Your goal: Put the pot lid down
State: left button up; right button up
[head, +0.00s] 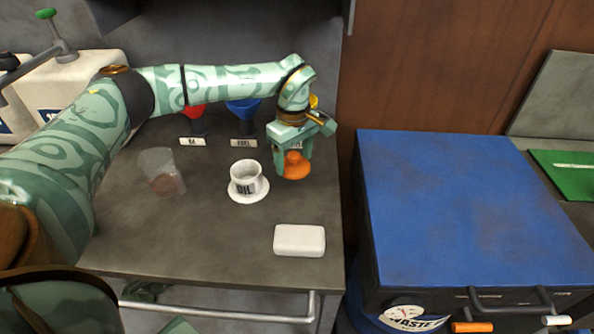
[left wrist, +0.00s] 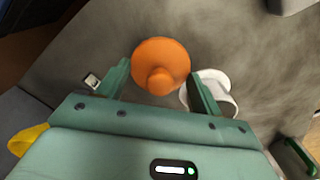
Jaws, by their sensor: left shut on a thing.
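The orange pot lid (head: 295,168), a round disc with a knob, is at the back right of the grey bench top. My left gripper (head: 293,158) points down from above and is shut on it. In the left wrist view the lid (left wrist: 160,62) shows between the two green fingers, knob towards the camera. I cannot tell whether its underside touches the bench. My right gripper is not in view.
A white block (head: 299,240) lies near the front right of the bench. A clear cup (head: 162,171) is at the left. Red (head: 194,112) and blue (head: 243,110) funnels stand behind, with labels. A large blue-topped box (head: 460,205) stands right of the bench.

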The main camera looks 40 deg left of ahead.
aim_at(295, 167)
pick_arm(q)
jog(key=shift+w+f, duration=0.2)
jog(key=shift+f, duration=0.1)
notch_tip(295, 167, down, 4)
jog(key=shift+w+r+b, duration=0.1)
jog(key=shift+r+b, duration=0.15)
jog(key=shift+b, duration=0.7)
jog(key=shift+r, duration=0.15)
jog(key=o, duration=1)
